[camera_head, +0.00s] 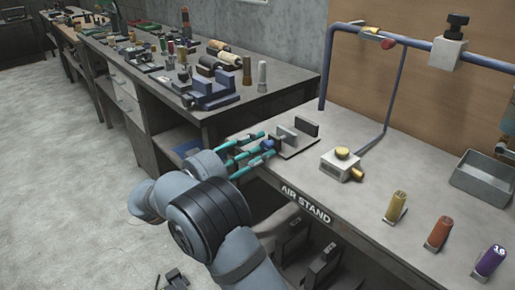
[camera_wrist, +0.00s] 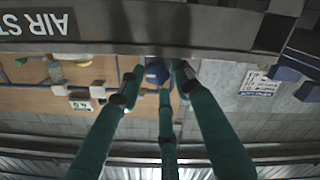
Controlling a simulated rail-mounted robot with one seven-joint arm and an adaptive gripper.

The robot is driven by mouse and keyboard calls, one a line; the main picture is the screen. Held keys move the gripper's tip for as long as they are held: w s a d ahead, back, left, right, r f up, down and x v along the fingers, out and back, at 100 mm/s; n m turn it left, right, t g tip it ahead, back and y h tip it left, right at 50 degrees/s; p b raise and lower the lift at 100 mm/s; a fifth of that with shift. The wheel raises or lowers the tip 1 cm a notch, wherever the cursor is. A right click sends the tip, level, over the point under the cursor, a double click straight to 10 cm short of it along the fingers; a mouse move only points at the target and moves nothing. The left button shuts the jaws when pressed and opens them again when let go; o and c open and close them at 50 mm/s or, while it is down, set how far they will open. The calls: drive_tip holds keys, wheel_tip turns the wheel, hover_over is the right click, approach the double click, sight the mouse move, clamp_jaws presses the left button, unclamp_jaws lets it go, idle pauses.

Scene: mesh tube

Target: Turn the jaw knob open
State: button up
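The jaw fixture sits near the left front corner of the air stand bench, with a flat base plate (camera_head: 300,146) and two upright grey jaws (camera_head: 306,128) that have a gap between them. The blue jaw knob (camera_head: 268,145) is on its front side, facing my arm. My gripper (camera_head: 262,145) has three teal fingers that reach around the knob. In the wrist view the knob (camera_wrist: 156,73) shows between the fingertips (camera_wrist: 160,78). The fingertips are very close to it, but I cannot tell whether they press on it.
A white block with a yellow button (camera_head: 342,154) stands right of the fixture. A blue pipe frame (camera_head: 323,75) rises behind. A cluttered workbench (camera_head: 262,98) is at the left.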

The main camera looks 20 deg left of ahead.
drive_tip(key=v, duration=1.2)
drive_tip(key=x, duration=1.2)
drive_tip(key=shift+d, duration=0.15)
drive_tip(key=shift+f, duration=0.15)
drive_tip(key=shift+m+b, duration=0.3)
drive_tip(key=shift+r, duration=0.2)
